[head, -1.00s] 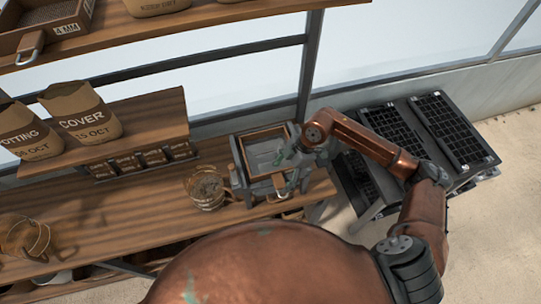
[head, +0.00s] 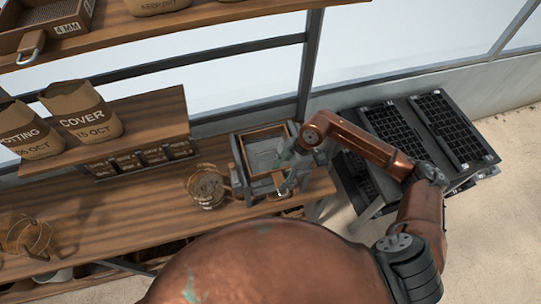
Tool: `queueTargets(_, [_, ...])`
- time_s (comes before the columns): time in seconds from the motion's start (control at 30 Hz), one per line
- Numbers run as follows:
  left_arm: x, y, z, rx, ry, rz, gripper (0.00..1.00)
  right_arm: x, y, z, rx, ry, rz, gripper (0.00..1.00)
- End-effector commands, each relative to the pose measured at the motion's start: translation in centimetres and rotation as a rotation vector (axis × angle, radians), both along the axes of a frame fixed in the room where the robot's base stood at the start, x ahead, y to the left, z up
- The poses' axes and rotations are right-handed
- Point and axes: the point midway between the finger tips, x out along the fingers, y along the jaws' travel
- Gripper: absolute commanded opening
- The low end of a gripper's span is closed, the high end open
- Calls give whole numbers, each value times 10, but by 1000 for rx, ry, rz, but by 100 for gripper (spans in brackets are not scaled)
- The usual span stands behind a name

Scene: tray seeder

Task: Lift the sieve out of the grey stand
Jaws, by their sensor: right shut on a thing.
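The sieve (head: 247,141) is a wooden square frame with a pale grey inside. It sits in the top of the grey stand (head: 240,187) on the bench. My right gripper (head: 284,187) reaches in from the right and is at the sieve's near side. It is shut on the sieve's short handle, which the fingers mostly hide. The sieve appears to rest within the stand; any small gap beneath it cannot be made out. My left gripper is not in view.
A round wire-handled container (head: 28,236) is at far left. Paper bags (head: 85,112) stand on a raised shelf (head: 150,118). Black seed trays (head: 440,128) lie right of the bench (head: 130,215). Another sieve (head: 45,22) is on the upper shelf.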

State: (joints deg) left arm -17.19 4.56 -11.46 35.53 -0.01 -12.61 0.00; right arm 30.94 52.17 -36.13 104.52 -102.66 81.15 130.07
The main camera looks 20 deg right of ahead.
Motion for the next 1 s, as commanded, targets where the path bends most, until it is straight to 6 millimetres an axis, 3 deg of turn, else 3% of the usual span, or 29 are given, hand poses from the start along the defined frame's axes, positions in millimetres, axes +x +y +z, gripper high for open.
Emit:
queueTargets(0.13, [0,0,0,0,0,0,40,0,0,1,1,-2,0,23])
queueTargets(0.57, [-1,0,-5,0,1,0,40,1,0,11,2,-3,2,23])
queueTargets(0.7, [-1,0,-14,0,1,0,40,1,0,29,0,-6,2,23])
queueTargets(1.0, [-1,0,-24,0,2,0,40,-28,37,86,3,-8,6,23])
